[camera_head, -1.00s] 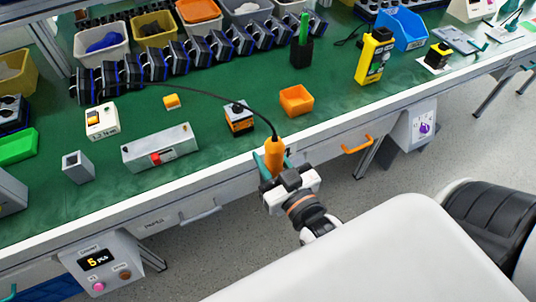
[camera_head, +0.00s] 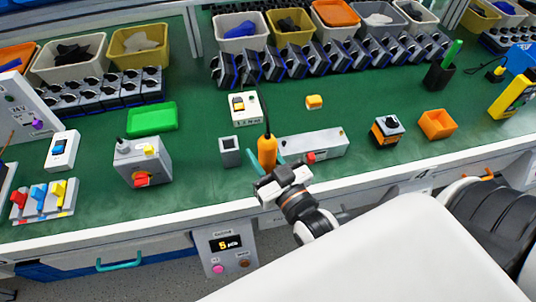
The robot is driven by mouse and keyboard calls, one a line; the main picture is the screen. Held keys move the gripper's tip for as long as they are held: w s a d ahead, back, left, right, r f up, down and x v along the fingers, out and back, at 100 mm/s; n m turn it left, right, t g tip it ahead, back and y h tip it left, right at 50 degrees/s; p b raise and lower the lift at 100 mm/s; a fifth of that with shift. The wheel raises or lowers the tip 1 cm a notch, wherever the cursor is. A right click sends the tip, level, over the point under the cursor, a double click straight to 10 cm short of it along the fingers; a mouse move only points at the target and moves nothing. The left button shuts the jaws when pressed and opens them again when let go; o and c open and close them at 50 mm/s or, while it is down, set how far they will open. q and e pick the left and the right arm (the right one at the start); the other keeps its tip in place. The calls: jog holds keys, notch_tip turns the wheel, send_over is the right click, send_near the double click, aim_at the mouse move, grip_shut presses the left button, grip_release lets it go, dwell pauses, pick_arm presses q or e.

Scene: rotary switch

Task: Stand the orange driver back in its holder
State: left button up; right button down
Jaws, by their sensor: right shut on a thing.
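The orange driver (camera_head: 267,150) is upright over the near part of the green bench, with a dark cable rising from its top. My right gripper (camera_head: 266,170) is shut on the driver. The driver's lower end is hidden by the gripper. A small grey square holder (camera_head: 230,158) with a dark open top stands on the bench just left of the driver. It looks empty, and a gap shows between it and the driver. My left gripper is not in view.
A long grey box with a red button (camera_head: 325,147) lies just right of the driver. A white boxed unit (camera_head: 246,112) stands behind. A grey switch box (camera_head: 142,165) is farther left. Bare green bench (camera_head: 200,190) lies left and in front of the holder.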

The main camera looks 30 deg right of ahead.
pick_arm(q)
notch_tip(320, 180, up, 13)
jog(key=p, duration=1.1)
pick_arm(e)
jog(key=w+a+r+n+y, duration=0.1)
jog(key=w+a+r+y, duration=0.1)
jog(key=w+r, duration=0.35)
jog(key=w+a+r+n+y, duration=0.1)
jog(key=w+a+r+y, duration=0.15)
jog(key=w, duration=0.65)
jog(key=shift+g+h, duration=0.3)
jog(key=shift+h, duration=0.05)
jog(key=f+b, duration=0.7)
jog(key=shift+s+d, duration=0.2)
jog(key=shift+d, duration=0.1)
jog(key=shift+f+b, duration=0.75)
jog(key=shift+f, duration=0.75)
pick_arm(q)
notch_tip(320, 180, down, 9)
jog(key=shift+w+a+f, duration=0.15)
pick_arm(e)
jog(key=shift+f, duration=0.5)
jog(key=c, duration=0.9)
grip_release()
jog(key=shift+f, duration=0.1)
jog(key=shift+s, duration=0.1)
